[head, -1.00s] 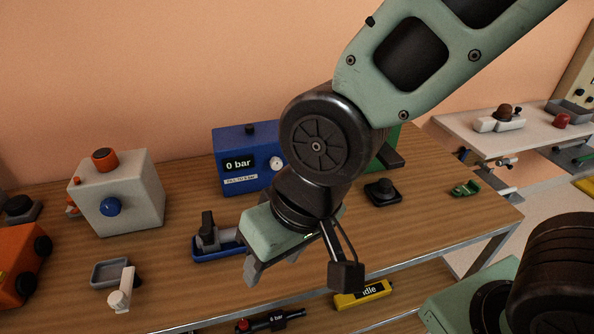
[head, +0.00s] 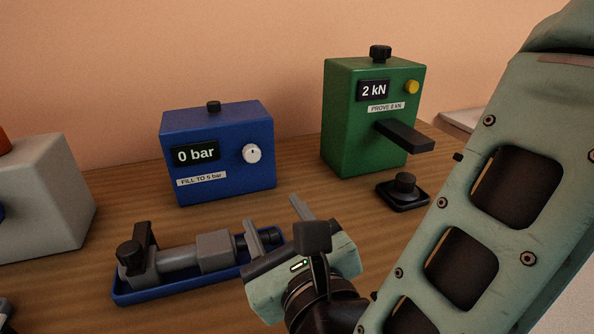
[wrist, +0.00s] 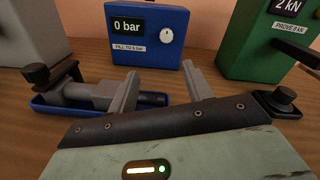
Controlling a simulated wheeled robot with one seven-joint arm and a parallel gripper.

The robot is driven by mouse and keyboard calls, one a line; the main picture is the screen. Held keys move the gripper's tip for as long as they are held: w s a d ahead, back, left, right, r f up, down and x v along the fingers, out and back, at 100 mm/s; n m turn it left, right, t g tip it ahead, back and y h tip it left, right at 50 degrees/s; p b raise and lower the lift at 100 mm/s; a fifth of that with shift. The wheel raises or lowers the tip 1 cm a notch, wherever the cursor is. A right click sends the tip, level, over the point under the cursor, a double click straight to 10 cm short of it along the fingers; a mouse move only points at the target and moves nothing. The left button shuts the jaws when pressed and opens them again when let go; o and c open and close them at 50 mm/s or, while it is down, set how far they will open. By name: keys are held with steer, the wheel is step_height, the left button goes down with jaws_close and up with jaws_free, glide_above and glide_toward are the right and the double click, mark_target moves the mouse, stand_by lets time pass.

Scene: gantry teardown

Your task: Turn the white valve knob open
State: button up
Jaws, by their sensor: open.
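The white valve knob (head: 252,153) is on the front of the blue box (head: 216,185), right of its display reading "0 bar". A label below the display reads "FILL TO 5 bar". The knob also shows in the wrist view (wrist: 166,36), with a small dark mark near its top. My gripper (head: 275,222) is open and empty, low in front of the blue box. In the wrist view its two fingers (wrist: 160,92) point toward the box, with the knob beyond and between them. The fingers are apart from the knob.
A blue tray (head: 128,297) holding a grey cylindrical device is left of my gripper, close to the left finger. A green box (head: 345,135) reading "2 kN" stands right, with a black knob on a base (head: 403,190) before it. A grey box (head: 40,215) stands left.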

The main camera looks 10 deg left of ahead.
steer(key=m, duration=0.1)
steer(key=p, duration=0.2)
glide_toward(253, 156)
steer(key=shift+t, duration=0.3)
steer(key=x, duration=0.9)
steer(key=shift+w+a+f, duration=0.15)
steer(key=shift+a+f, duration=0.1)
steer(key=c, duration=1)
